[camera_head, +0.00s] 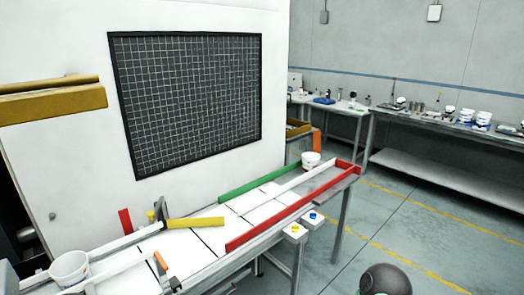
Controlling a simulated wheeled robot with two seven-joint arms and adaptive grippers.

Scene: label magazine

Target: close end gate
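A long bench-like track with coloured rails runs from the lower left to the right. Its far right end has a short red end piece (348,167). A yellow bar (195,223) lies at an angle across the left part, near a small yellow post (151,216); I cannot tell which of these is the end gate. A long red rail (290,213) lines the near side and a green rail (250,186) the far side. A white tub (311,159) stands near the right end, another white tub (69,267) at the lower left. Neither gripper shows.
A white machine housing with a black mesh window (190,103) stands behind the track. Two small button boxes, one with a yellow button (295,232) and one with a blue (313,218), sit at the near side. Open floor (415,215) lies to the right.

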